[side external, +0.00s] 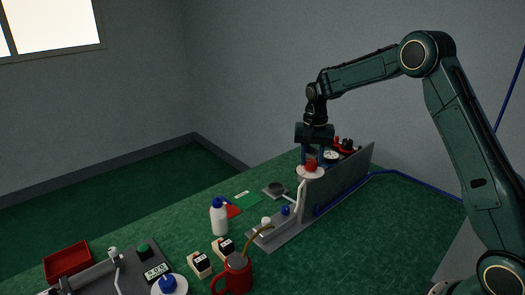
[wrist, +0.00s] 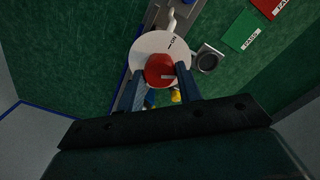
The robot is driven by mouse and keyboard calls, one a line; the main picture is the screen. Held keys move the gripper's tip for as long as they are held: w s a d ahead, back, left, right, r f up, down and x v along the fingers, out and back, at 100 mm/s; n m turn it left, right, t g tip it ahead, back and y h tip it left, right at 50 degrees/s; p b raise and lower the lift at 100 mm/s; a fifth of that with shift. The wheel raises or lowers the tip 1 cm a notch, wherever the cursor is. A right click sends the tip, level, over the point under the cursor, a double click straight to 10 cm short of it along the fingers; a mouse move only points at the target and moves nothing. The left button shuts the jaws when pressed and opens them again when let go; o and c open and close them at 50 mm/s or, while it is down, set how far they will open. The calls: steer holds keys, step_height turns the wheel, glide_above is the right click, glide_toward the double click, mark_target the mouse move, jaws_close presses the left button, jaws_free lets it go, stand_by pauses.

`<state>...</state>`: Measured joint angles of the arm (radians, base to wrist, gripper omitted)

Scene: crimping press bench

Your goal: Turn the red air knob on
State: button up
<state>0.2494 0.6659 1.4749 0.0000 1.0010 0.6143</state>
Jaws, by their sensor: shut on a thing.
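The red air knob (wrist: 158,69) sits on a round white dial plate (wrist: 146,44) with an "ON" mark near its upper right edge. A small pale label shows on the knob's lower right. My gripper (wrist: 161,80) points down over the knob, with one blue finger on each side of it, shut on it.
A round grey dish (wrist: 208,61) and green and red cards (wrist: 245,29) lie beside the plate. A white bottle (side external: 219,216), a red mug (side external: 235,272) and a red tray (side external: 67,261) stand nearer the camera.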

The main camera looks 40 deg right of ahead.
mark_target(311, 161)
steer(key=n, duration=0.6)
steer(key=shift+r+n, duration=0.1)
steer(key=shift+n, duration=0.2)
steer(key=n, duration=0.6)
steer(key=shift+n, duration=0.3)
steer(key=o, duration=1)
steer(key=shift+r, duration=0.1)
step_height(311, 161, up, 14)
steer(key=shift+f, duration=0.2)
